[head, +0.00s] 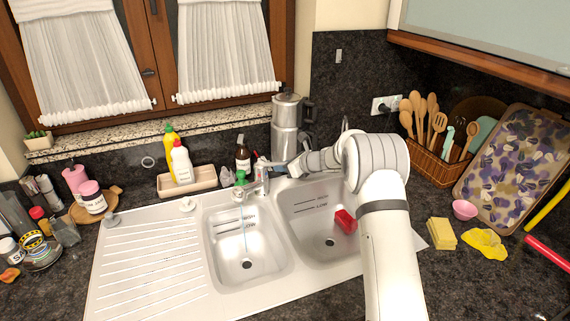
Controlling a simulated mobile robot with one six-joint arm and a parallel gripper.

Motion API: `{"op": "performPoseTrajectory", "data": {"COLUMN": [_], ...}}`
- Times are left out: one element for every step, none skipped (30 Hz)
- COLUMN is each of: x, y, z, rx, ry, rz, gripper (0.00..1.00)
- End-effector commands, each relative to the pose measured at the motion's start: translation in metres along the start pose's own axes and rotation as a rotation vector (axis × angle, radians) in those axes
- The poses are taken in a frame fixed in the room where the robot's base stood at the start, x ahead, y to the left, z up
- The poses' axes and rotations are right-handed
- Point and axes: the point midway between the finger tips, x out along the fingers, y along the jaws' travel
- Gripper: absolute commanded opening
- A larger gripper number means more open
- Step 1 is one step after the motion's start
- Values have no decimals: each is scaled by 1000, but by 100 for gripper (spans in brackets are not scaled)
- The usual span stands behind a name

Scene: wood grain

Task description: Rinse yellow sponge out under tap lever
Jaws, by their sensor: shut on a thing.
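A yellow sponge (441,233) lies on the dark counter to the right of the sink, apart from my gripper. The tap (256,188) stands at the back of the sink, between the two basins. My gripper (269,165) is at the top of the tap and shut on the tap lever; the lever itself is small and mostly hidden by the fingers. A thin pale line, looking like running water, drops from the tap into the left basin (226,262).
A red block-like item (345,221) lies in the right basin (305,235). A pink bowl (464,209) and a yellow cloth (485,243) are near the sponge. Bottles and a steel pot (288,125) stand behind the sink. The ribbed drainboard (150,265) is mostly clear.

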Motion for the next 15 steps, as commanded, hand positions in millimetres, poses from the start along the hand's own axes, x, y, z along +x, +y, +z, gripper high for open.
{"op": "performPoseTrajectory", "data": {"x": [-2, -2, -1, -1, -1, -1, -1, -1, -1, -1, -1, -1, -1, -1, -1], "y": [-2, -2, -2, -2, -2, -2, -2, -2, -2, -2, -2, -2, -2, -2, -2], "z": [4, 3, 3, 3, 3, 3, 3, 3, 3, 3, 3, 3, 3, 2, 2], "rx": [-1, 0, 0, 0, 0, 0, 0, 0, -1, -1, -1, -1, -1, -1, -1], "ry": [0, 1, 1, 0, 0, 0, 0, -1, -1, -1, 0, 0, 0, 0, 1], "rz": [-5, -5, -5, -6, -6, -6, -6, -6, -6, -6, -6, -5, -5, -5, -4], "gripper": [0, 0, 0, 0, 0, 0, 0, 0, 19, 21, 24, 27, 30, 32, 35]}}
